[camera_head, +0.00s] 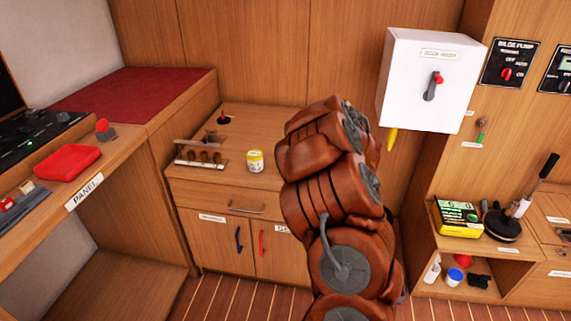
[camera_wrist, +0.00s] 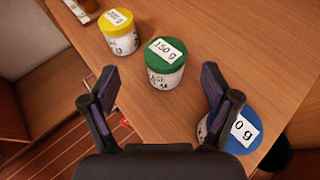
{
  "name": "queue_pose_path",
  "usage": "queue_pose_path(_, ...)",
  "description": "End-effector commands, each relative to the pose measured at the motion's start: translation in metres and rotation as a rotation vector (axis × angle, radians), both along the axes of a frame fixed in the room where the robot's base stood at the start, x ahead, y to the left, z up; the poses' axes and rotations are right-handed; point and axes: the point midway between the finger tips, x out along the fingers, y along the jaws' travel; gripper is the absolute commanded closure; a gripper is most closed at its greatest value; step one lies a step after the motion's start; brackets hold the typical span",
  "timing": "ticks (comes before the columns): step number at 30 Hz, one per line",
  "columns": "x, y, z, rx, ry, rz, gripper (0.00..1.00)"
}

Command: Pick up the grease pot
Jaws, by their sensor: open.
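Three white pots with coloured lids stand on a wooden top in the wrist view. The green-lidded pot (camera_wrist: 165,62), labelled 150 g, is ahead of and between my fingers. The yellow-lidded pot (camera_wrist: 119,32) stands farther off at upper left. The blue-lidded pot (camera_wrist: 243,131) is partly hidden behind my right finger, its label cut to "0 g". I cannot tell which is the grease pot. My gripper (camera_wrist: 160,76) is open and empty. In the head view a yellow-lidded pot (camera_head: 255,161) stands on the cabinet top; my arm hides my gripper there.
A small wooden rack (camera_head: 202,153) stands left of the yellow-lidded pot on the cabinet top. A white switch box (camera_head: 425,80) hangs on the wall right of my arm. A low shelf (camera_head: 440,240) with several items is at right. The wooden top's edge runs close to the pots.

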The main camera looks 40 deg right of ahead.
Motion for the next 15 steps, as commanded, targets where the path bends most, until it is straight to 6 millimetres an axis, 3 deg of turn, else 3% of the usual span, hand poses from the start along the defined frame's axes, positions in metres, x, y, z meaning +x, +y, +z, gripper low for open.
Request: queue_pose_path(15,0.029,-0.005,-0.014,0.006,0.0,-0.002,0.13)
